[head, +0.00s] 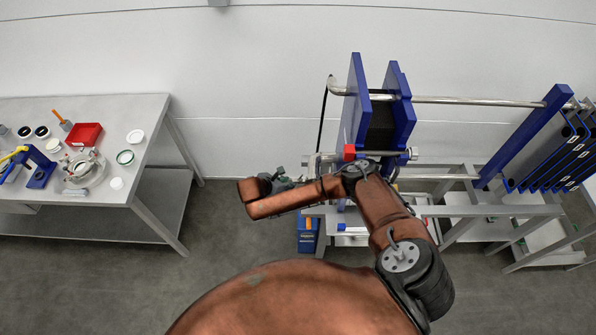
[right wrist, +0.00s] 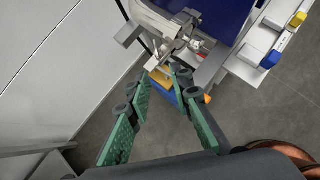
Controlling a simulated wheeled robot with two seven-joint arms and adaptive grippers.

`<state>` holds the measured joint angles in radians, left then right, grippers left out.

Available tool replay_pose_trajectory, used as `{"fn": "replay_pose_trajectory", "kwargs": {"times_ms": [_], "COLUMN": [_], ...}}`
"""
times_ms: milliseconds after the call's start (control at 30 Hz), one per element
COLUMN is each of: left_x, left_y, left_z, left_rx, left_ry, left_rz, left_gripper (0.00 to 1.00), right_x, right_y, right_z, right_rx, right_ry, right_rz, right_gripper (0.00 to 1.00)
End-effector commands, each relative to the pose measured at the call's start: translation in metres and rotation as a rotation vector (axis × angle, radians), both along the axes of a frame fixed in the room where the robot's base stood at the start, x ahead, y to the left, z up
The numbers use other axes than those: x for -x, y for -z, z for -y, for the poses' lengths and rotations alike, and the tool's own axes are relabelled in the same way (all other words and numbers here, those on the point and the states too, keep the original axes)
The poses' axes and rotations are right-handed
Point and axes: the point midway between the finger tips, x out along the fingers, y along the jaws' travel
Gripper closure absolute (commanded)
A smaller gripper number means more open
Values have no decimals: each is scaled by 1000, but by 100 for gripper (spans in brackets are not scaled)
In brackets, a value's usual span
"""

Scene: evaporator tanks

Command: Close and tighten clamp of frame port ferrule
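The blue plate frame (head: 356,95) stands upright on a metal stand right of centre in the head view. A metal clamp-like fitting with a small handle (right wrist: 180,28) sits at the frame's lower edge in the right wrist view. I cannot tell if that clamp is open or closed, and the ferrule does not show clearly. My right gripper (right wrist: 163,77) has its green fingers spread, with nothing between them, pointing toward this fitting and short of it. In the head view the right gripper (head: 277,182) is left of the frame, partly hidden by my arm. My left gripper is out of view.
A side table (head: 150,112) on the left holds a red bin (head: 84,134), a blue tool stand (head: 41,168) and several round parts. Blue hanging plates (head: 560,150) stand at the far right. A white wall lies behind; floor between table and stand is clear.

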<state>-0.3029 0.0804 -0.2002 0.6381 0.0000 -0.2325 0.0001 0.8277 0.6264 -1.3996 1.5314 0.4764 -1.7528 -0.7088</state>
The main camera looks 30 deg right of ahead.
Motion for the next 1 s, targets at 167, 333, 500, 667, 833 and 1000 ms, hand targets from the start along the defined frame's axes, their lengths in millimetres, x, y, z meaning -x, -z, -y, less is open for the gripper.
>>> {"fn": "replay_pose_trajectory", "kwargs": {"times_ms": [167,333,500,667,833,1000], "left_x": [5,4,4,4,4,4], "left_y": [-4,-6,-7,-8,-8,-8], "left_z": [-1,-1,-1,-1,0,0], "left_rx": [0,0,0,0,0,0], "left_ry": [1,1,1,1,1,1], "left_rz": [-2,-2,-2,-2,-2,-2], "left_gripper": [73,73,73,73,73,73], "right_x": [-7,-12,-19,-23,-24,-24], "right_y": [-5,13,31,42,45,45], "right_z": [14,30,47,56,58,58], "right_rx": [26,27,25,24,22,22], "right_ry": [-1,0,-2,-3,-4,-4], "right_rz": [-2,-2,-2,-2,-1,-2], "right_gripper": [80,80,80,80,80,80]}}
